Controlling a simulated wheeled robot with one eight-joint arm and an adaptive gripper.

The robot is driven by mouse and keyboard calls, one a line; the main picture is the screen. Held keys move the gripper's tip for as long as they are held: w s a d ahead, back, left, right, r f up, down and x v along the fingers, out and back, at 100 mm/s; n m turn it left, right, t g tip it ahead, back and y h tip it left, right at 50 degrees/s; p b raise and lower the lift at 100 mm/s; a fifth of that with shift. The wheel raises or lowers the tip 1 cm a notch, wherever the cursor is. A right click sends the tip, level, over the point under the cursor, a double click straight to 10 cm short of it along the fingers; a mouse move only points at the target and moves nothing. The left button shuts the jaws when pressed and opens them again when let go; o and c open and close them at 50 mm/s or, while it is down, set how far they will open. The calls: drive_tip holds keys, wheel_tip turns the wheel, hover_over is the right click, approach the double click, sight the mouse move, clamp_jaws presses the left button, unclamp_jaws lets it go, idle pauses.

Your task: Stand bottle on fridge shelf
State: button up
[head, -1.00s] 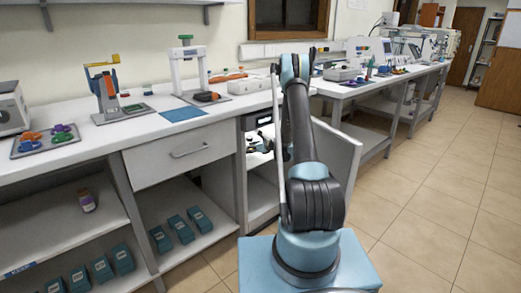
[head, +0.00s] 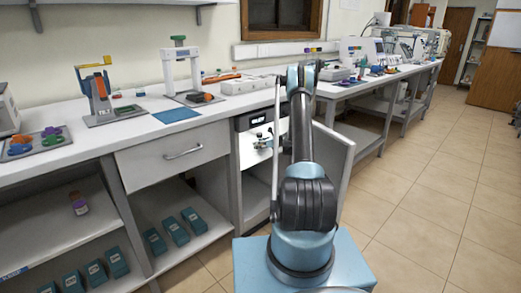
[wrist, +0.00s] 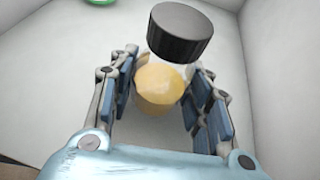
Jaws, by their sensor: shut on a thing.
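In the wrist view, a clear bottle (wrist: 158,86) with a black cap (wrist: 180,32) and yellow contents sits between the fingers of my gripper (wrist: 164,80). My gripper is shut on it. The bottle is tilted in this view, and pale walls surround it. Whether its base touches a surface cannot be told. In the head view, my gripper (head: 263,140) is at the opening of the fridge (head: 257,121) under the bench. The fridge door (head: 335,163) stands open to the right. My arm hides part of the opening, and the bottle is not clear there.
A green round thing (wrist: 101,2) shows at the top edge of the wrist view. Several blue boxes (head: 173,231) are under the bench (head: 90,144). The floor to the right (head: 430,190) is open.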

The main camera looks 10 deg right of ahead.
wheel_tip(320, 180, down, 2)
drive_tip(key=o, duration=1.1)
drive_tip(key=shift+c, duration=0.2)
drive_tip(key=v, duration=1.2)
drive_tip(key=shift+r, duration=0.1)
